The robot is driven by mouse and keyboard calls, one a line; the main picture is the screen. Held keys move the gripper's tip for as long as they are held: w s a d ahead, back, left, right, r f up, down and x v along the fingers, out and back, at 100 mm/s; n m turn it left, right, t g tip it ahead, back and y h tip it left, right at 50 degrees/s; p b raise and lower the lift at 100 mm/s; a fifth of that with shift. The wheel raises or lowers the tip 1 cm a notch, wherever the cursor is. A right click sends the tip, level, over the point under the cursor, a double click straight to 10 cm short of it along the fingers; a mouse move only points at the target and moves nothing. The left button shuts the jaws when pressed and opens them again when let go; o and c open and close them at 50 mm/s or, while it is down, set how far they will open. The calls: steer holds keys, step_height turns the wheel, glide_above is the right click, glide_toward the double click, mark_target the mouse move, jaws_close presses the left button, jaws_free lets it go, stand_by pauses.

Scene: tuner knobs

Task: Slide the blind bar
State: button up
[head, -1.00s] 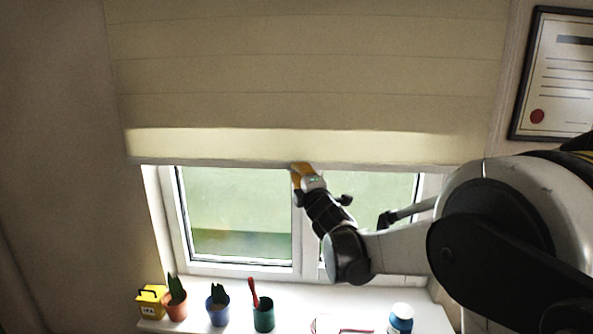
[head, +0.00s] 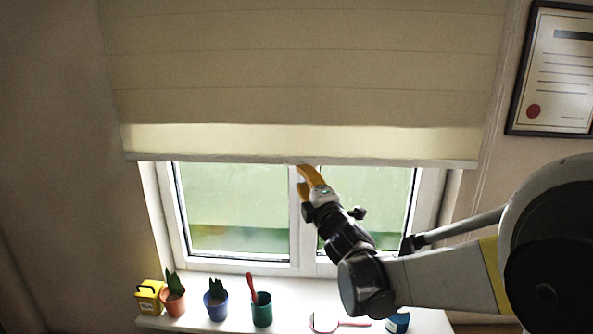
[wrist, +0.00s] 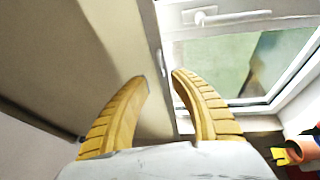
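The blind bar (head: 400,162) is the pale strip along the bottom edge of the lowered beige blind (head: 300,80), across the upper part of the window. My gripper (head: 303,176) is just below the middle of the bar, its upper yellow finger close to the bar's underside. The fingers are apart, with nothing clearly clamped between them. In the wrist view the bar (wrist: 159,65) runs past the gap between the two fingertips (wrist: 161,77). I cannot tell whether either finger touches it.
Below the window (head: 240,210), the white sill (head: 190,325) holds a yellow box (head: 149,299), potted plants, a green cup (head: 262,312), a magnifier-like item (head: 325,322) and a blue jar (head: 397,323). A framed certificate (head: 556,75) hangs at right. The wrist view shows a window handle (wrist: 235,16).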

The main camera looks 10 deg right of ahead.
steer(key=s, duration=0.4)
steer(key=shift+d+f, duration=0.15)
steer(key=shift+f, duration=0.15)
steer(key=shift+s, duration=0.1)
steer(key=s+d+f+m+g+h+b, duration=0.2)
steer(key=s+f+m+g+b, duration=0.15)
steer(key=s+f+m, duration=0.35)
steer(key=s+d+f+m+g+h+b, duration=0.2)
steer(key=s+d+f+m+g+b, duration=0.15)
steer(key=s+f+m, duration=0.35)
steer(key=s+a+f+m+g+y+b, duration=0.1)
steer(key=s+a+f+m+g+b, duration=0.1)
steer(key=s+f, duration=0.5)
steer(key=s+a+f+m+g+y+b, duration=0.1)
steer(key=s+a+f+m+g+b, duration=0.1)
steer(key=s+f, duration=0.4)
steer(key=s+a+m+g, duration=0.1)
steer(key=s+a, duration=0.1)
steer(key=s, duration=0.1)
steer(key=shift+s+a+f, duration=0.15)
steer(key=shift+a+f, duration=0.15)
steer(key=shift+f, duration=0.1)
